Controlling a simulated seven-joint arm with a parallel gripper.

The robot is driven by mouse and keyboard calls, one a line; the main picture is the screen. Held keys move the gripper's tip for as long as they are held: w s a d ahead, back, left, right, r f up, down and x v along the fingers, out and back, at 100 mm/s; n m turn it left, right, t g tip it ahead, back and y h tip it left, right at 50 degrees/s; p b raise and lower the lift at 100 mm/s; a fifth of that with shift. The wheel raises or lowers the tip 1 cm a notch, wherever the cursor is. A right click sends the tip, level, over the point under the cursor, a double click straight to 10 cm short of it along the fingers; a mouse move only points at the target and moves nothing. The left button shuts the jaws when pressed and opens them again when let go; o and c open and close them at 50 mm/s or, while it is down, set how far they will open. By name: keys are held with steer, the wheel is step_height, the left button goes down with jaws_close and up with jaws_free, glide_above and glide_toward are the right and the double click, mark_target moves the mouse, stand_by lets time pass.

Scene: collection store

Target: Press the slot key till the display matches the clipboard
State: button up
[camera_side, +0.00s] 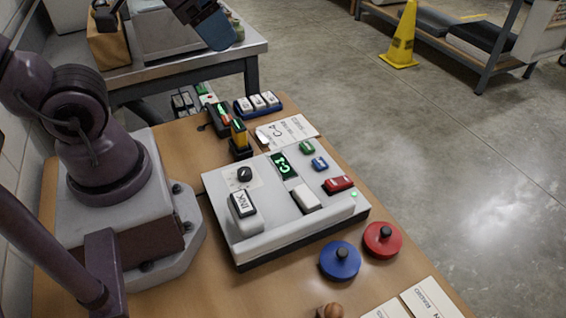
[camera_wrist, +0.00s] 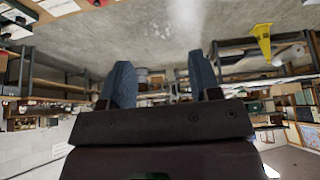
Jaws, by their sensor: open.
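A light grey console (camera_side: 270,222) sits on the wooden table. Its small dark display (camera_side: 284,167) shows green characters that look like C-1. The clipboard sheet (camera_side: 287,132) behind it bears a handwritten mark that looks like C-4. The console carries a white key marked INK (camera_side: 242,205), a plain white key (camera_side: 306,197), a red key (camera_side: 339,184), a green key (camera_side: 307,147) and a blue key (camera_side: 319,163). I cannot read which is the slot key. My gripper (camera_wrist: 163,80) is open and empty, raised far from the console; its blue finger shows at the side view's top.
A black knob (camera_side: 244,174) is on the console. A blue round piece (camera_side: 340,260) and a red one (camera_side: 383,239) stand in front. White cards lie at the front edge.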

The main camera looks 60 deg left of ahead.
stand_by(0.4)
jaws_close()
stand_by(1.5)
